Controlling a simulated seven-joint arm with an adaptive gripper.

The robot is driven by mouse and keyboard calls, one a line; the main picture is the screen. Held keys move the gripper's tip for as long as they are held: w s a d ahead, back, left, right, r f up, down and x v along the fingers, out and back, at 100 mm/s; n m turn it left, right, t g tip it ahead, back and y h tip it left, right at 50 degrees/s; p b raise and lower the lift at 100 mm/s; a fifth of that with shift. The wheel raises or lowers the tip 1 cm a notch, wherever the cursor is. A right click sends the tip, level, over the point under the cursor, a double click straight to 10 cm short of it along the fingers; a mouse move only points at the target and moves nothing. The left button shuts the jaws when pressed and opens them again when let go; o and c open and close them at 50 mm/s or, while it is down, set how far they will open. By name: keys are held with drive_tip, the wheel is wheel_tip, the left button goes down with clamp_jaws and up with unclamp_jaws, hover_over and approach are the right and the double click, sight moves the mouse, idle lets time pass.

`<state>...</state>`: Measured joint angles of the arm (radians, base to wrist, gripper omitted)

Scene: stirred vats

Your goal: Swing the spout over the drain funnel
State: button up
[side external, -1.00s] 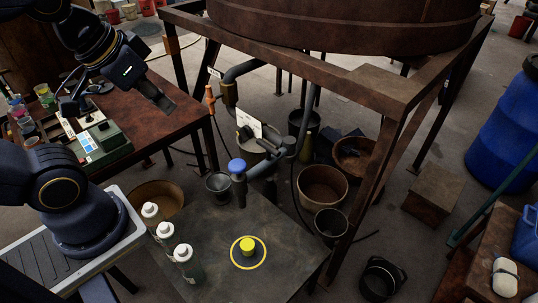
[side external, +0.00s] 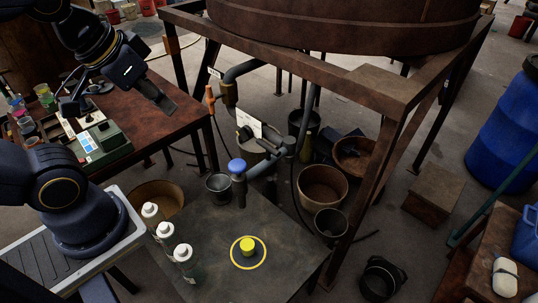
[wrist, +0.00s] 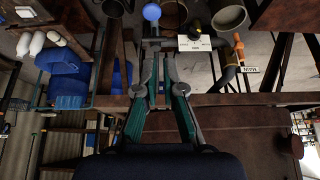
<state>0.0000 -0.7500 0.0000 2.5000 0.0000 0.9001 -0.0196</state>
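The spout (side external: 264,169) is a grey-green pipe under the big vat. It carries a blue ball knob (side external: 237,166), and its end points down over the dark table. The blue knob also shows at the top of the wrist view (wrist: 152,12). A small grey cup (side external: 218,184), perhaps the drain funnel, stands just left of the spout end; I cannot tell for certain. A yellow cap inside a yellow ring (side external: 248,247) sits nearer the table's front. My gripper (side external: 118,103) is open and empty, above the brown table at the left, well apart from the knob. Its spread fingers (wrist: 161,65) show in the wrist view.
White-capped bottles (side external: 166,230) stand on the dark table's left side. A white sign (side external: 249,121) and an orange-handled valve (side external: 210,97) are by the pipes. The rusty vat frame (side external: 392,145) rises at right. Several buckets, including a brown one (side external: 323,187), stand behind the table.

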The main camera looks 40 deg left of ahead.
drive_tip(key=shift+o, duration=0.8)
drive_tip(key=shift+n, duration=0.5)
drive_tip(key=o, duration=0.4)
drive_tip(key=w+r+n, duration=0.1)
drive_tip(key=r+n, duration=0.1)
drive_tip(key=w+r+n, duration=0.2)
drive_tip(key=n, duration=0.1)
drive_tip(key=shift+w, duration=0.1)
drive_tip(key=n+g, duration=0.5)
drive_tip(key=n, duration=0.5)
hover_over(268, 145)
wheel_tip(268, 145, down, 10)
drive_tip(key=f, duration=0.1)
drive_tip(key=shift+g, duration=0.3)
wheel_tip(268, 145, down, 19)
drive_tip(key=shift+f, duration=0.2)
clamp_jaws()
